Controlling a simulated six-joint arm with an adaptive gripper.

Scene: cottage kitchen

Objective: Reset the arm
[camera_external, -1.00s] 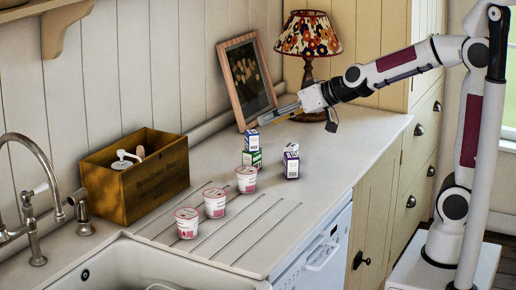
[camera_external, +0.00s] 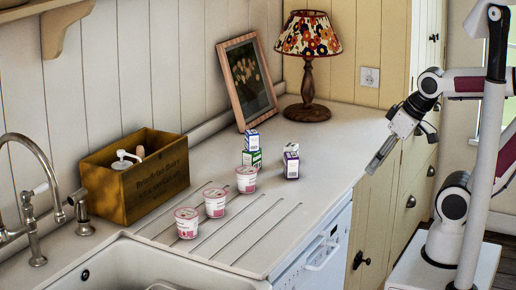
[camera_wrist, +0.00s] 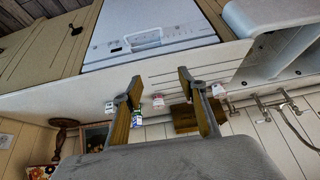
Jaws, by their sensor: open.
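My gripper (camera_external: 376,165) is open and empty. In the external view it points down and to the left, in the air at the right edge of the counter, clear of all the items. In the wrist view its two fingers (camera_wrist: 157,82) stand apart with nothing held between them. Three pink-and-white yogurt cups (camera_external: 215,203) stand in a slanting row on the counter. Behind them a blue-and-white box (camera_external: 252,140) sits on a green box (camera_external: 252,158). A purple box stack (camera_external: 291,161) stands to their right.
A wooden crate (camera_external: 155,185) with a pump bottle stands by the wall, beside the sink (camera_external: 110,268) and tap (camera_external: 35,200). A picture frame (camera_external: 247,80) and a lamp (camera_external: 307,60) stand at the back. The counter's right part (camera_external: 340,135) is clear.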

